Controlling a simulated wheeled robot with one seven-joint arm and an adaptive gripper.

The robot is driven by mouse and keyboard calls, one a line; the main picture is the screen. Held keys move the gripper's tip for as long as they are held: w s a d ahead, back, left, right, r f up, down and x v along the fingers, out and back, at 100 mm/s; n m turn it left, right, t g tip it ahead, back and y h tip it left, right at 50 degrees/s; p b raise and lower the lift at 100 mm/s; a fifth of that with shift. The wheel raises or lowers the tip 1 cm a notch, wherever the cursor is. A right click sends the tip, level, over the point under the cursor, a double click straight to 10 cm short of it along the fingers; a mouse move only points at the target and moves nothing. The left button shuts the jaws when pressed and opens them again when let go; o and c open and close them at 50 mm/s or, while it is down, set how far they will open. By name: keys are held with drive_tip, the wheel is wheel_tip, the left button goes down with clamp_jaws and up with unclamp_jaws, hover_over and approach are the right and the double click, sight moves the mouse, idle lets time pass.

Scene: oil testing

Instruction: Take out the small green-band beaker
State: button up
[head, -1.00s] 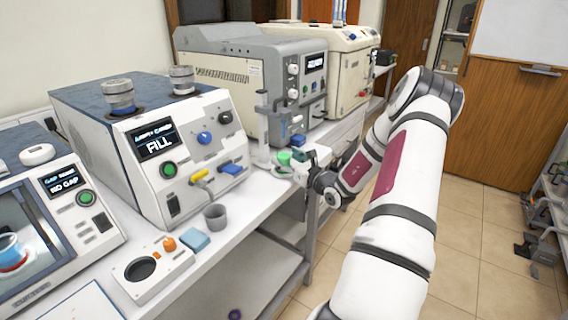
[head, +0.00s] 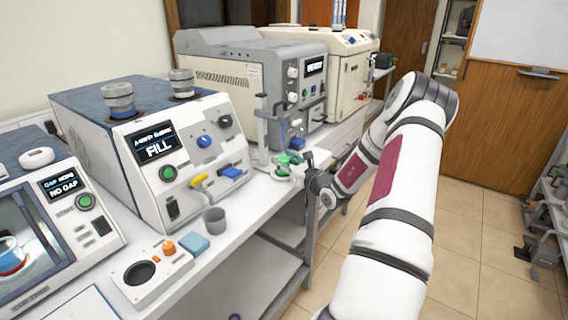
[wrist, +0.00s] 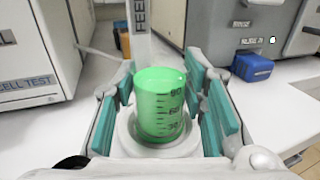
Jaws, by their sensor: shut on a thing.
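The small green beaker (wrist: 160,105) is upright between my fingers in the wrist view. It is translucent green with dark graduation marks, and it looks empty. A round white base (wrist: 128,140) shows under and around it; I cannot tell if the beaker touches it. My gripper (wrist: 163,115) is shut on the beaker, with teal pads on both sides. In the head view my gripper (head: 296,164) is small at the bench's right edge, and the green beaker (head: 283,160) shows only in part beside the stand.
A white upright stand (head: 262,130) rises just behind the beaker. A blue block (wrist: 252,68) lies to the right. The grey machine (head: 245,75) stands behind, and the white FILL machine (head: 150,130) is on the left. A grey cup (head: 214,220) stands on the bench nearer me.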

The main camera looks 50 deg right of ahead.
drive_tip(key=shift+r+p, duration=0.35)
drive_tip(key=shift+r, duration=0.35)
wheel_tip(320, 180, up, 2)
drive_tip(key=shift+r+p, duration=0.25)
drive_tip(key=shift+p, duration=0.35)
drive_tip(key=p+v, duration=1)
drive_tip(key=v, duration=2.2)
drive_tip(key=shift+d+f, duration=0.15)
drive_tip(key=shift+f, duration=0.15)
